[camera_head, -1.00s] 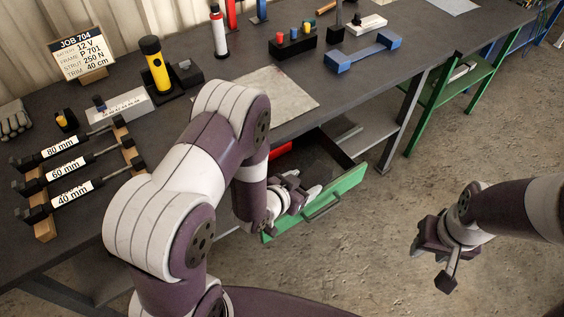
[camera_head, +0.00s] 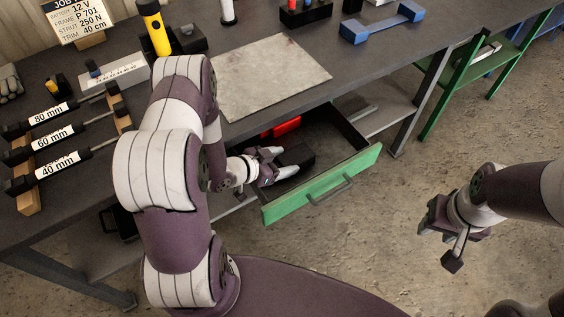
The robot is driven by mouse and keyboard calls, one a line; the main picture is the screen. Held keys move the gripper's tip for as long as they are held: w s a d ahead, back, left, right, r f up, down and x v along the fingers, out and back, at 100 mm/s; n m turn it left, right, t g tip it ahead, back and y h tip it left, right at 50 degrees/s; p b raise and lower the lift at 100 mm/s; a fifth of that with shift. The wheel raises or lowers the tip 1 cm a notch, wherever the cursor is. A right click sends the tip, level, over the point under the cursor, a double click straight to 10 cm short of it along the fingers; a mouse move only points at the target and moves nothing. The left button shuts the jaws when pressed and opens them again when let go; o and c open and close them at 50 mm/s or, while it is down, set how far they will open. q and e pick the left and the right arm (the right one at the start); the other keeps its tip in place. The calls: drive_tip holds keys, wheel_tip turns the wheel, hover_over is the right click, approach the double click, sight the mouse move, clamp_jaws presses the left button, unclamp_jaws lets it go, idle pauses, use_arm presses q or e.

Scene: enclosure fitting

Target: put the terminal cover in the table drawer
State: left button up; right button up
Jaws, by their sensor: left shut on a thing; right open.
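The table drawer (camera_head: 322,187) is pulled open below the tabletop, with a green front and a dark inside. My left gripper (camera_head: 277,162) is inside the drawer's outline, near its left side. It is shut on a black block, which I take to be the terminal cover (camera_head: 299,157). The block's underside is hidden, so I cannot tell whether it touches the drawer floor. My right gripper (camera_head: 441,237) is open and empty, over the floor to the right of the drawer.
A red object (camera_head: 283,128) lies at the back of the drawer. A grey sheet (camera_head: 268,78) lies on the tabletop above. Labelled struts (camera_head: 58,140) sit on a rack at the left, and a blue part (camera_head: 382,24) lies at the back.

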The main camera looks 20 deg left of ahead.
use_arm(q)
drive_tip(key=shift+w+f, duration=0.15)
drive_tip(key=shift+f, duration=0.25)
drive_tip(key=shift+f, duration=0.15)
drive_tip(key=o, duration=1.1)
drive_tip(key=shift+r, duration=0.3)
drive_tip(key=p+v, duration=0.1)
drive_tip(key=v, duration=1.1)
drive_tip(key=shift+p, duration=0.3)
